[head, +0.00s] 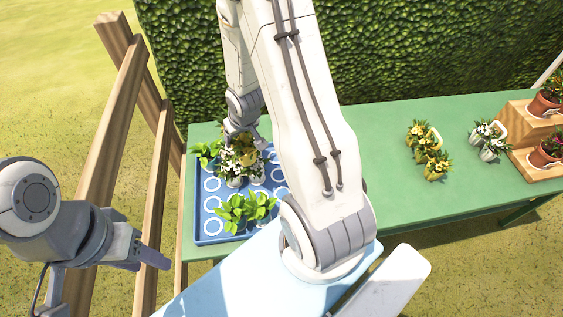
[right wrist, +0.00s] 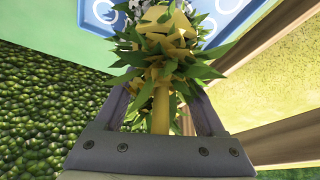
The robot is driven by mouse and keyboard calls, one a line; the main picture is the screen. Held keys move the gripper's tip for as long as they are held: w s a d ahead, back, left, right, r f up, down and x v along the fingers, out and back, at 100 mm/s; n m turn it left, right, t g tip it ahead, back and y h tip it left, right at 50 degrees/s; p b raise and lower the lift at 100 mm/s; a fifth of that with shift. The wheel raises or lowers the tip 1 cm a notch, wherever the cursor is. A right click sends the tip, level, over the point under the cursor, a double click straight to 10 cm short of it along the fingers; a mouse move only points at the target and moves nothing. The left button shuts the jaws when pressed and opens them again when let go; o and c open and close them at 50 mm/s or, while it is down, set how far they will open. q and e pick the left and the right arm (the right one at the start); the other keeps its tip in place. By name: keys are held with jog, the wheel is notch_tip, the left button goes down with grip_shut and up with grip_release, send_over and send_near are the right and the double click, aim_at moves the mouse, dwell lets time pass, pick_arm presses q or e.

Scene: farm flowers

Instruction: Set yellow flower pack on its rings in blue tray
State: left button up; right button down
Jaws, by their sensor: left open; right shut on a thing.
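The yellow flower pack (right wrist: 163,62), with green leaves and a yellow handle, is in my right gripper (right wrist: 160,108), which is shut on it. In the head view, the pack (head: 243,144) is over the blue tray (head: 203,229) at the left end of the table, close to white flowers. My right gripper (head: 258,138) is partly hidden there by leaves and my own arm. The pack's base is hidden, so I cannot tell whether it touches the tray. White rings mark the tray floor. My left gripper (head: 145,254) is open and empty, left of the tray.
Leafy green plants (head: 246,208) stand at the tray's front, with another (head: 206,150) at its back left. More yellow packs (head: 428,148) and a white one (head: 489,140) stand right on the green table (head: 385,185). A wooden fence (head: 119,110) borders the left.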

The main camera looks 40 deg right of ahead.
jog(key=s+d+f+m+h+b, duration=0.1)
jog(key=s+d+f+m+b, duration=0.2)
jog(key=d, duration=0.8)
jog(key=s+d+f+m+h+b, duration=0.1)
jog(key=s+d+f+m, duration=0.3)
jog(key=d, duration=0.6)
jog(key=w+a+f+b, duration=0.1)
jog(key=a+f+b, duration=0.1)
jog(key=a+f, duration=0.1)
jog(key=w+a+f+n+b, duration=0.1)
jog(key=w+a+f+b, duration=0.1)
jog(key=a+f+b, duration=0.1)
jog(key=w+a+f+n+b, duration=0.1)
jog(key=a+f+b, duration=0.2)
jog(key=shift+w+a+g, duration=0.15)
jog(key=shift+w+g, duration=0.05)
jog(key=shift+g, duration=0.1)
